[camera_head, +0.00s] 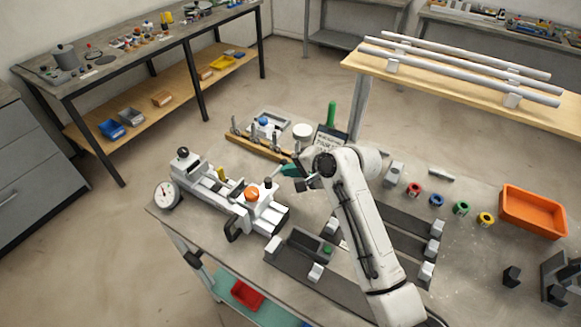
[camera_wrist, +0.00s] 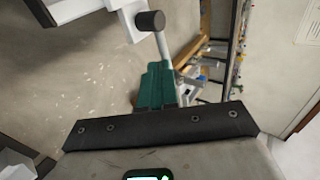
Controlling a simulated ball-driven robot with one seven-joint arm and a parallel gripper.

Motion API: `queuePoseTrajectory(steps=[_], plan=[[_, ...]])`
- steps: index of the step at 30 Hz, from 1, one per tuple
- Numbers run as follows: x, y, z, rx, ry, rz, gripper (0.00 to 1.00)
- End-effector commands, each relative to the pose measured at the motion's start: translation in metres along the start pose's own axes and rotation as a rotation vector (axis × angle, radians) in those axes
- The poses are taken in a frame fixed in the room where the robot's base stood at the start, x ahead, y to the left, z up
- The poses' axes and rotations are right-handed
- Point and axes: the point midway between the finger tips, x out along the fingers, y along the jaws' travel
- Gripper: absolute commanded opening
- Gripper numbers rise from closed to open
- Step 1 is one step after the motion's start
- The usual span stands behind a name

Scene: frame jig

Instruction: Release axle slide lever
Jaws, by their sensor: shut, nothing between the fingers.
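The axle jig is a long white and grey fixture on the workbench, left of centre in the head view. It carries an orange knob (camera_head: 251,193), a round black knob (camera_head: 183,152) and a small black-capped post (camera_head: 268,183). In the wrist view a lever (camera_wrist: 151,22) with a black cylindrical cap on a grey rod stands beside a white block (camera_wrist: 75,10). My gripper (camera_wrist: 158,85) has teal fingers, shut and empty, close to the rod; whether they touch it is unclear. In the head view my gripper (camera_head: 290,170) is just right of the jig.
A dial gauge (camera_head: 167,194) stands at the jig's left end. A wooden rack (camera_head: 258,146) with a blue-knobbed fixture lies behind my gripper. Coloured rings (camera_head: 437,200) and an orange tray (camera_head: 533,211) are on the right. Dark rails with grey blocks lie in front.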

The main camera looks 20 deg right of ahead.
Motion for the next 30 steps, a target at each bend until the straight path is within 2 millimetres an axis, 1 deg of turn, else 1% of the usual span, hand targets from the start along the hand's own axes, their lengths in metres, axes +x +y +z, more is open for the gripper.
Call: queuePoseTrajectory(steps=[11, 19, 30], plan=[[0.002, -0.001, 0.0, -0.001, -0.002, 0.001, 0.0], [0.011, -0.01, -0.004, -0.061, -0.084, 0.001, 0.0], [0.011, -0.011, -0.004, -0.068, -0.09, -0.002, 0.0]])
